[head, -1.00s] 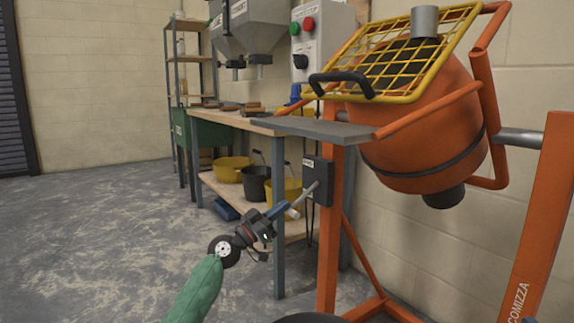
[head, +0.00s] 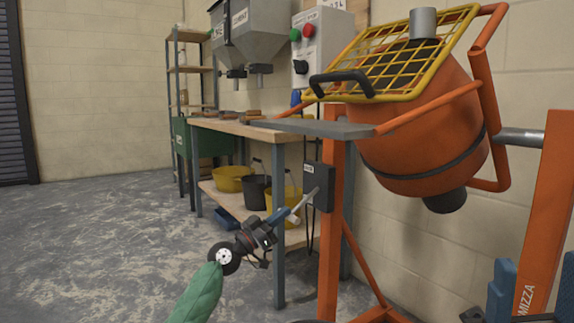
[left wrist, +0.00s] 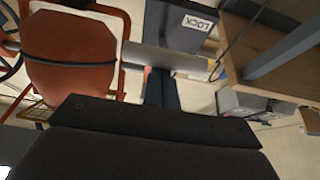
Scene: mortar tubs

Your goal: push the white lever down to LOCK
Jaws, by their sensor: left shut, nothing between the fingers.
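The white lever (head: 303,202) sticks out from a dark switch box (head: 324,187) on the mixer's orange post and slopes down to the left in the head view. My left gripper (head: 284,215) is shut and empty, with its blue fingertips at the lever's outer end; I cannot tell whether they touch it. In the left wrist view the lever (left wrist: 165,59) runs across in front of the fingers (left wrist: 161,92), and the box (left wrist: 172,22) bears a LOCK label (left wrist: 197,22). My right gripper (head: 503,285) shows partly at the lower right; its opening is unclear.
The orange mixer drum (head: 420,135) with its yellow grille (head: 405,62) stands above right. A wooden workbench (head: 228,127) is behind the lever, with yellow and black buckets on its lower shelf. The concrete floor at left is clear.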

